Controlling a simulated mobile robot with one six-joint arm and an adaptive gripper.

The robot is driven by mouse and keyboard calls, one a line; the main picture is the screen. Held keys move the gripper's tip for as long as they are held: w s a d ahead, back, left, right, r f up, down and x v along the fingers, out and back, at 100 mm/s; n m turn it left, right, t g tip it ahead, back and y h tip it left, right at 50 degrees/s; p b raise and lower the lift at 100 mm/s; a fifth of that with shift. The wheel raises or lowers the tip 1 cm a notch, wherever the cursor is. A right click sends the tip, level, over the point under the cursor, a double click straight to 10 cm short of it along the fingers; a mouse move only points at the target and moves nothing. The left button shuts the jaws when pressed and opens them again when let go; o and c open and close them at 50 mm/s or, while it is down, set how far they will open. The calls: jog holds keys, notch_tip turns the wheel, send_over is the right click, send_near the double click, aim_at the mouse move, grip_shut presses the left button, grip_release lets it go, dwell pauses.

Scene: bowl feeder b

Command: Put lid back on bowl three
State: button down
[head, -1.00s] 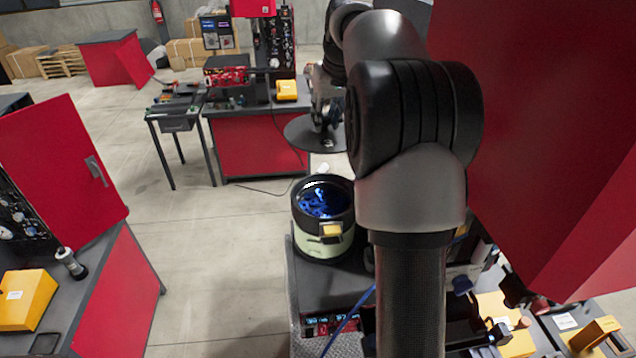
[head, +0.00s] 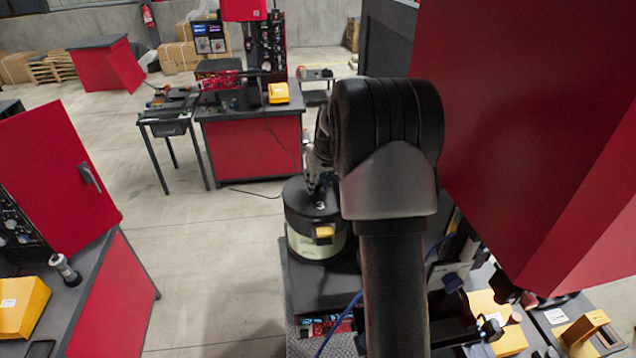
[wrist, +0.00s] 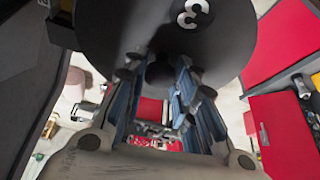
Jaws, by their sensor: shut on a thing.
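The black round lid (head: 299,203), marked with a white 3, lies level at the mouth of the bowl feeder (head: 303,246). The bowl has a pale green body, a dark rim and a yellow block on its front. In the wrist view the lid (wrist: 228,45) fills the top middle. My gripper (wrist: 161,78) is shut on the lid's knob, between its two bluish fingers. In the head view my gripper (head: 318,184) is above the lid, partly hidden by my arm. The bowl's inside is covered. I cannot tell whether the lid rests fully on the rim.
The bowl stands on a dark bench (head: 300,290) with a blue cable at its front. A large red panel (head: 545,130) hangs close on the right. A red cabinet with an open door (head: 55,165) is at the left. Open floor (head: 210,270) lies between.

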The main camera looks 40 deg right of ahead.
jog(key=shift+w+f, duration=0.1)
jog(key=shift+f, duration=0.4)
jog(key=shift+f, duration=0.2)
jog(key=c, duration=1.3)
grip_release()
jog(key=shift+r, duration=0.15)
